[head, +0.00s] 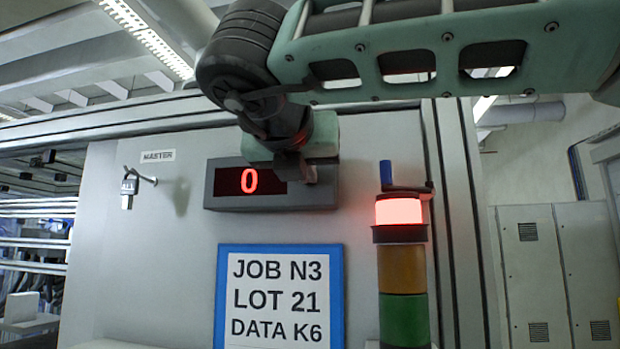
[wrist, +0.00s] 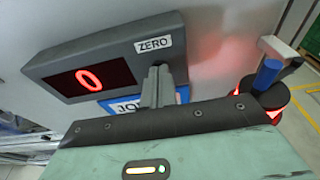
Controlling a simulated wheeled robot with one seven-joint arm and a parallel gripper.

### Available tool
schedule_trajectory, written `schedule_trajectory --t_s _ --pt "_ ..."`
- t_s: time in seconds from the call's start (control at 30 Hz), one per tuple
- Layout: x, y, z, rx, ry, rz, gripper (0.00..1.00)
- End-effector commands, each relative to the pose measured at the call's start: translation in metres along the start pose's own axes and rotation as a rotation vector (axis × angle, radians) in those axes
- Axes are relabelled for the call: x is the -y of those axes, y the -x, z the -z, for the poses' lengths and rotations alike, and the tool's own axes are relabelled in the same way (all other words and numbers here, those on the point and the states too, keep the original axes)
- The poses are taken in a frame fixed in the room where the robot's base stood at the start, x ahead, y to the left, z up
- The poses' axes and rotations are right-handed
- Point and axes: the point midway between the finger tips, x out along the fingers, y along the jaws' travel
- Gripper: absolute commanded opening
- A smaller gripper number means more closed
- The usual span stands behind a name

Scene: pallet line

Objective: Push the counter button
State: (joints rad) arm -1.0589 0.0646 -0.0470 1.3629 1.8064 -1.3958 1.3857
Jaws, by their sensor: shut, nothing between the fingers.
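The counter (head: 325,185) is a dark grey box on the pale panel, its display showing a red 0. In the wrist view the counter (wrist: 110,48) has a ZERO label near its right end. My gripper (head: 295,172) is shut and empty in front of the counter's right part. In the wrist view my gripper's fingertips (wrist: 158,72) are just below the ZERO label. The button itself is not visible; the fingers cover the area under the label. I cannot tell whether the fingertips touch the counter.
A blue-framed job sheet (head: 281,250) hangs below the counter. A signal tower (head: 402,265) with its red top lit stands to the right, a blue-handled crank (head: 386,174) just above it. A padlock (head: 128,192) hangs under a MASTER label at left.

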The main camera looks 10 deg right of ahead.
Motion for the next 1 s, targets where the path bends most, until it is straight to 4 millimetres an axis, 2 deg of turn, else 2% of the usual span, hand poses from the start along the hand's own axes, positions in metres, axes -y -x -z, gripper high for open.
schedule_trajectory --t_s 0.23,1.0 --pt "0.000 0.003 0.001 0.001 0.000 -0.001 0.00" --pt "0.000 0.045 0.010 0.001 0.000 -0.001 0.00"
